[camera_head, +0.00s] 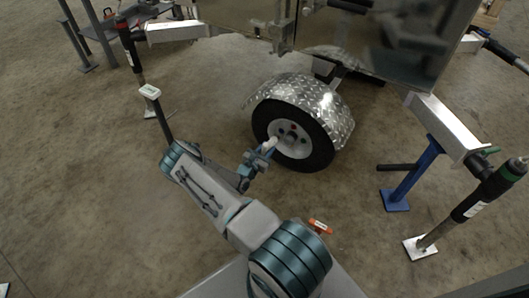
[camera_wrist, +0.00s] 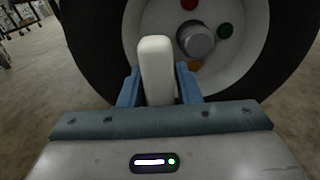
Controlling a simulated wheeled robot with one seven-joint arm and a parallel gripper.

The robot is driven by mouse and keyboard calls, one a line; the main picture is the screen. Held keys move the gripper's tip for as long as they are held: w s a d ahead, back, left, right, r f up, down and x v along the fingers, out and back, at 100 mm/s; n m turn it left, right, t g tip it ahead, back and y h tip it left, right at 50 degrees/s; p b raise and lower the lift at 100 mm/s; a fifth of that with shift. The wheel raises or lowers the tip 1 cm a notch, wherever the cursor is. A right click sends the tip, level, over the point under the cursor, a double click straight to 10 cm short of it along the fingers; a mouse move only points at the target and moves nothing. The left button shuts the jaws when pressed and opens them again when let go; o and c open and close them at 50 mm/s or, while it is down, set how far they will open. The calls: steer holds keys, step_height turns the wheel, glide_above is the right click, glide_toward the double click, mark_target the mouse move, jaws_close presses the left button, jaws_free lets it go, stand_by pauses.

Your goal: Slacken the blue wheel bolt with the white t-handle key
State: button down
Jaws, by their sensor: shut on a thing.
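The trailer wheel (camera_head: 274,116) has a black tyre and a pale rim under a diamond-plate mudguard. In the wrist view, a red bolt (camera_wrist: 189,3), a green bolt (camera_wrist: 225,31) and an orange bolt (camera_wrist: 194,65) surround the grey hub (camera_wrist: 196,40). I cannot make out the blue bolt; the key covers the left part of the rim. The white t-handle key (camera_wrist: 155,68) stands between the blue fingers of my gripper (camera_wrist: 158,90), which is shut on it. In the head view my gripper (camera_head: 260,157) is close in front of the wheel. Whether the key touches a bolt is unclear.
The diamond-plate mudguard (camera_head: 310,92) curves closely over the wheel. A blue support leg (camera_head: 412,175) and a black jack leg (camera_head: 488,190) stand to the right. An orange object (camera_head: 320,227) lies beside my arm. The floor left of the wheel is mostly clear.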

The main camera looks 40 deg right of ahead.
mark_target(271, 143)
steer(key=shift+b+x, duration=0.7)
steer(key=shift+x, duration=1.35)
steer(key=n+b, duration=0.1)
steer(key=n, duration=0.3)
steer(key=shift+w+a+f+n+b, duration=0.1)
steer(key=shift+n+b, duration=0.2)
steer(key=shift+n, duration=0.1)
steer(key=n+b, duration=0.1)
steer(key=n, duration=0.5)
steer(key=shift+b, duration=0.3)
steer(key=n+b, duration=0.1)
steer(key=n, duration=0.4)
steer(key=shift+n, duration=0.3)
steer(key=n+b, duration=0.1)
steer(key=n, duration=0.4)
steer(key=shift+b, duration=0.3)
steer(key=shift+a, duration=0.15)
steer(key=shift+p+v, duration=1.25)
steer(key=shift+v, duration=2.05)
